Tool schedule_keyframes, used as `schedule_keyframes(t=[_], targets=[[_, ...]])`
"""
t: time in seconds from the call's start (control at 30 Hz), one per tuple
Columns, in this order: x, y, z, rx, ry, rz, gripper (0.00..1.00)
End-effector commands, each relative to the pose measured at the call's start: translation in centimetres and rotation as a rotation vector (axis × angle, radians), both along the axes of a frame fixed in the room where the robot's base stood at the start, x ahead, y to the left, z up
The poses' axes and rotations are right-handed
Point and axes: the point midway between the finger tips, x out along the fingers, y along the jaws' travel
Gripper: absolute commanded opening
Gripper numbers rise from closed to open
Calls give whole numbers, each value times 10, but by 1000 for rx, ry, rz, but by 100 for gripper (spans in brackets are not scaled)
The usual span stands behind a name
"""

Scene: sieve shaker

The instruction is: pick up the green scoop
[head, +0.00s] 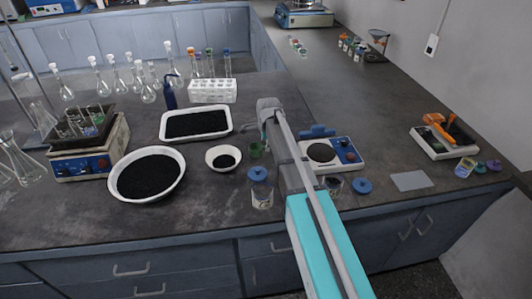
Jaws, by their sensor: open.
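A small dark green object (256,149), which looks like the green scoop, is on the bench just left of my arm. It is small in the head view, and part of it may be hidden by the arm. My gripper (265,127) is at the far end of my arm, above the bench and just above and right of the green object in the picture. It is open, and nothing shows between its fingers. I cannot tell how high it is above the green object.
A small white bowl (223,158), a large bowl (118,190) and a tray (162,131) hold black grains. A blue-lidded jar (261,193) stands near the front. A hotplate-like device (343,164) is right of my arm. A white tube rack (212,97) stands behind. Bench beyond the device is mostly clear.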

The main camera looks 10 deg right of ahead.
Motion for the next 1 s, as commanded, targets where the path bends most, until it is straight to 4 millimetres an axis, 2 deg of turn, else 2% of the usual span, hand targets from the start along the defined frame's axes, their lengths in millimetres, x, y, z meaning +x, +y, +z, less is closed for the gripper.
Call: schedule_keyframes(t=[0.1,0.3,1.0], targets=[[2,0,-13,0,0,0,67],[5,-1,-24,0,0,-1,67],[5,-1,-25,0,0,-1,67]])
